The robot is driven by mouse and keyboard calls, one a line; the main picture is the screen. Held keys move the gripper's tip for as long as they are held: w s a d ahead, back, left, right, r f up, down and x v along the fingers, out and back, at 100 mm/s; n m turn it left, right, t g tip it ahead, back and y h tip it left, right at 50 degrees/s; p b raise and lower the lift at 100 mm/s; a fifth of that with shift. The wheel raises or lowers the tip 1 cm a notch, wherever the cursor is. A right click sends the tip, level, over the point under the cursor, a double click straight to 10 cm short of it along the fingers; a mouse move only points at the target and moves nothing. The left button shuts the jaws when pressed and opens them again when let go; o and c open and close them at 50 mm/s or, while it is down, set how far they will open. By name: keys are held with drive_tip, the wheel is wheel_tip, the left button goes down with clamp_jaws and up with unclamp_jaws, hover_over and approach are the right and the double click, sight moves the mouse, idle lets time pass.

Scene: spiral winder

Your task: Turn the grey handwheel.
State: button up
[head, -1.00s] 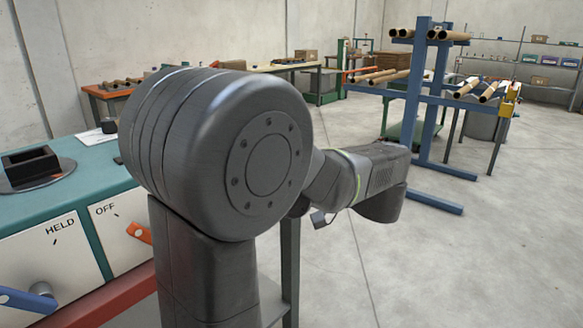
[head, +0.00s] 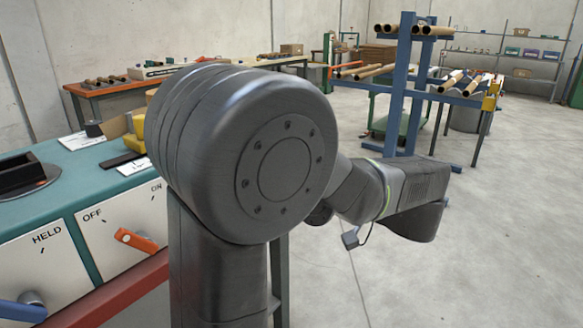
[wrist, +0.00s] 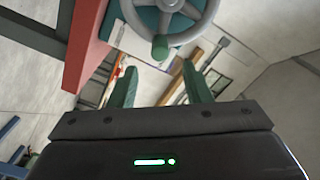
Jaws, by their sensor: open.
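The grey handwheel (wrist: 203,12) shows at the top of the wrist view, cut off by the edge. It has spokes, a hub and a green handle knob (wrist: 160,47) on its near rim. My gripper (wrist: 160,80) is open in the wrist view, with its two green fingers apart and nothing between them. The knob lies just beyond the fingertips in the picture, between their lines; how far off it is in depth I cannot tell. In the head view my arm stands in front of the bench, and neither handwheel nor fingers show.
A teal bench (head: 75,190) with white panels stands at the left, with an orange OFF/ON lever (head: 136,240) and a blue HELD lever (head: 22,310). A red rail (head: 115,295) runs below. A blue rack (head: 403,90) with tubes stands behind. The right floor is clear.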

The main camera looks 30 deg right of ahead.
drive_tip(key=shift+v, duration=2.35)
drive_tip(key=b+x, duration=0.2)
drive_tip(key=x, duration=1.2)
drive_tip(key=shift+s+d, duration=0.1)
